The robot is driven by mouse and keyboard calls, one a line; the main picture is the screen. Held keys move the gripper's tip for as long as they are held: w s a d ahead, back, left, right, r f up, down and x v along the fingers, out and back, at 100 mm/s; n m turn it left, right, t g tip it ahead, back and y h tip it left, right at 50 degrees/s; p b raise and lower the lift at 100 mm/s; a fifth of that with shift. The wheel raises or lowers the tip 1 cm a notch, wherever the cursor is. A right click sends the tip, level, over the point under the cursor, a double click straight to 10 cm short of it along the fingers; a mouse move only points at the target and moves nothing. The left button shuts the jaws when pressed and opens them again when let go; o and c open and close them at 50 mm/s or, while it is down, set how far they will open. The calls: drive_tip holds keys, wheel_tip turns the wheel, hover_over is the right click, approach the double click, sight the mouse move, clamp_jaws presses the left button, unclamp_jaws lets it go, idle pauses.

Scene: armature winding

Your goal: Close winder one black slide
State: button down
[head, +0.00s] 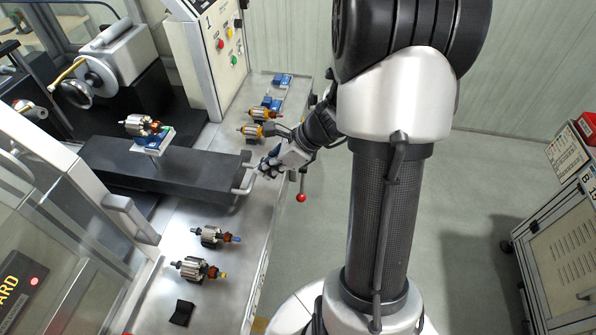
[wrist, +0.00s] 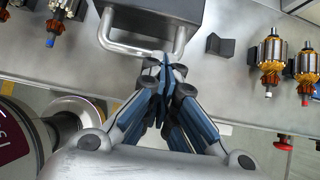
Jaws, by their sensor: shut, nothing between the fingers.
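The black slide (head: 165,170) extends from the winder (head: 108,60) over the metal bench, with a metal handle (head: 244,182) at its near end. An armature (head: 140,125) sits on a blue and white holder on top of the slide. My gripper (head: 264,171) is beside the handle. In the wrist view my gripper (wrist: 164,68) is shut, with its fingertips close to the right end of the handle (wrist: 130,48). I cannot tell whether they touch it. The near end of the black slide (wrist: 150,15) shows at the top of that view.
Two armatures (head: 200,268) lie on the bench front, near a small black block (head: 183,312). Orange-ended armatures (head: 252,131) and blue holders (head: 283,80) stand at the back. A red-knobbed lever (head: 301,197) sticks out past the bench edge. A control panel (head: 222,45) stands behind.

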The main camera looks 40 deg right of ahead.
sight(176, 154)
drive_tip(key=w+a+p, duration=0.1)
drive_tip(key=w+a, duration=0.4)
drive_tip(key=w, duration=0.1)
drive_tip(key=w+a+p, duration=0.2)
drive_tip(key=w+a, duration=0.4)
drive_tip(key=w, duration=0.1)
drive_tip(key=w+a+p, duration=0.1)
drive_tip(key=w+a, duration=0.4)
drive_tip(key=w, duration=0.1)
drive_tip(key=shift+w+a, duration=0.2)
drive_tip(key=shift+d+p, duration=0.1)
drive_tip(key=shift+p, duration=0.2)
